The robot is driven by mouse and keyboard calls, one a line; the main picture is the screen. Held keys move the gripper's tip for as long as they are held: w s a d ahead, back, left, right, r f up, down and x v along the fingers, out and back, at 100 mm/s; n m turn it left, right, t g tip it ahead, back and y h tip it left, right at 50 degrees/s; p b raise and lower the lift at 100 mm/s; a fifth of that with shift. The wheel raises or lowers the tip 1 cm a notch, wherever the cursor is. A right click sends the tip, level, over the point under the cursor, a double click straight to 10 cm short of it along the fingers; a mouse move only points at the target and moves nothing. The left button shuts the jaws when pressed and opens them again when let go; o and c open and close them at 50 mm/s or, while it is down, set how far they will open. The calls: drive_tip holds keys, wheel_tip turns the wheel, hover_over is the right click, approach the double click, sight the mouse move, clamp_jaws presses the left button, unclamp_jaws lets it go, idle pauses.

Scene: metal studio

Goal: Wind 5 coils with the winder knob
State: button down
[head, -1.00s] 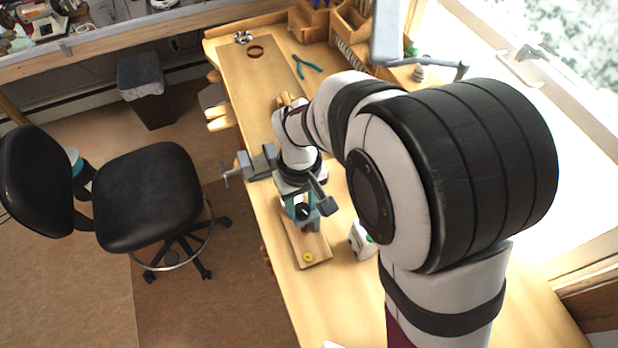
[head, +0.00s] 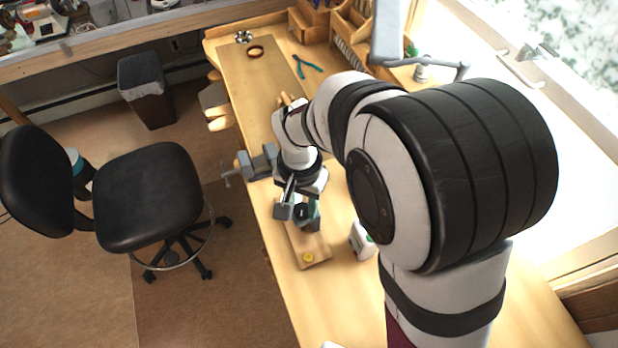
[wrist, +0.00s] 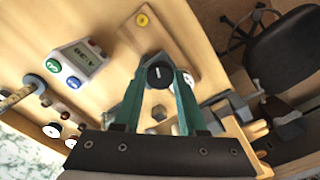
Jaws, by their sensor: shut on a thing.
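The black winder knob (wrist: 158,76) sits between the green fingers of my gripper (wrist: 160,72) in the wrist view. My gripper is shut on the knob, with a finger on each side. In the head view the dark knob (head: 301,211) shows at my gripper, low over the winder's wooden board (head: 318,252). My fingers hide much of the winder's body. No coil of wire can be made out.
A white counter box (wrist: 78,62) with a display and coloured buttons stands beside the board; its digits are hard to read. A grey vise (head: 258,163) is clamped at the bench edge. Pliers (head: 306,67) lie farther back. A black chair (head: 150,195) stands left of the bench.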

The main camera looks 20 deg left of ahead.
sight(302, 208)
drive_tip(key=shift+m, duration=0.5)
drive_tip(key=shift+c, duration=2.3)
unclamp_jaws()
wheel_tip(302, 208, up, 16)
drive_tip(key=shift+f, duration=0.1)
